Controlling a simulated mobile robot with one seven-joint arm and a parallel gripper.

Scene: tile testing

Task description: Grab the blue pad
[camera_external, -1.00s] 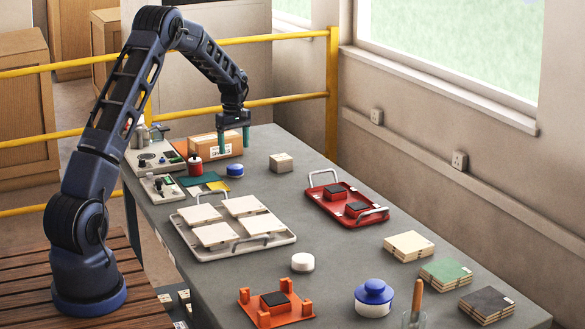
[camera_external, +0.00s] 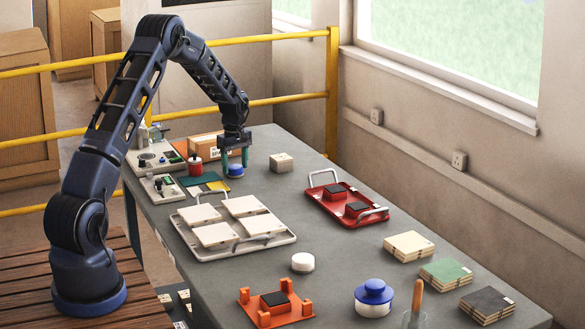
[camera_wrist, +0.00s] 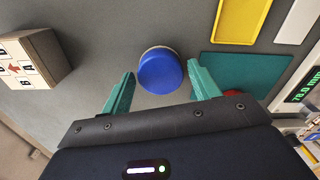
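The blue pad (camera_external: 235,171) is a small round disc with a pale lower rim, on the grey table near its far end. In the wrist view the blue pad (camera_wrist: 160,72) lies just ahead of and between the two green fingertips. My gripper (camera_external: 234,158) points down over the pad, its fingers on either side of it in the external view. I cannot tell the exact height of the fingertips above the table.
A pale block (camera_external: 281,163) stands to the right. A teal sheet (camera_wrist: 238,72) and yellow tray (camera_wrist: 240,18) lie beside the pad. A larger blue-lidded jar (camera_external: 374,292) stands at the front.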

